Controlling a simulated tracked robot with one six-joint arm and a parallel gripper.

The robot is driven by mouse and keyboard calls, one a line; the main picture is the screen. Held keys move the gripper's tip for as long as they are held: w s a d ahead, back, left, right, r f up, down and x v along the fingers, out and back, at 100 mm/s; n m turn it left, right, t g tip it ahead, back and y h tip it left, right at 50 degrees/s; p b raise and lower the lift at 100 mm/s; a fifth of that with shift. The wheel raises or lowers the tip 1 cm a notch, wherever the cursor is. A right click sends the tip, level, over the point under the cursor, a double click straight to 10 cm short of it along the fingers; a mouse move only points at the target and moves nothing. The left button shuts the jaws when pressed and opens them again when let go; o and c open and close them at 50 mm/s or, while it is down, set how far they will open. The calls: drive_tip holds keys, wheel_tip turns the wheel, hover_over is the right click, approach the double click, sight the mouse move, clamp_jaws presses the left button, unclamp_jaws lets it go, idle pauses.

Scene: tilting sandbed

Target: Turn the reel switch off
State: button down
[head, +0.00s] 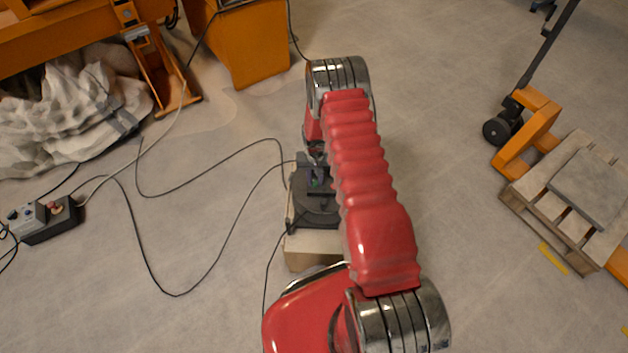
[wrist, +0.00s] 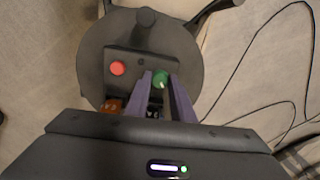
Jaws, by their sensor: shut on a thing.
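The dark round reel (head: 318,216) stands on a pale block near the picture's middle in the head view, partly hidden by my red arm. In the wrist view the reel (wrist: 92,62) carries a dark panel (wrist: 135,58) with a red button (wrist: 117,68) at left and a green knob with a light mark (wrist: 160,81) at right. My gripper (wrist: 161,76) has its two purple fingers on either side of the green knob and is shut on it. In the head view my gripper (head: 315,181) is small and mostly hidden.
Black cables (head: 215,176) run over the floor to a control box (head: 45,219) at left. A crumpled grey-white cloth (head: 70,110) lies under an orange frame (head: 60,38). A pallet (head: 535,212) and orange pallet truck (head: 527,130) stand at right. An orange part (wrist: 110,105) shows below the red button.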

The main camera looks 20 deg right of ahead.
sight(315, 182)
drive_tip(key=shift+s+d, duration=0.1)
drive_tip(key=shift+s, duration=0.05)
idle(0.3)
drive_tip(key=c, duration=1.5)
unclamp_jaws()
drive_tip(key=shift+c, duration=0.2)
wheel_tip(315, 182, up, 14)
drive_tip(key=shift+f, duration=0.15)
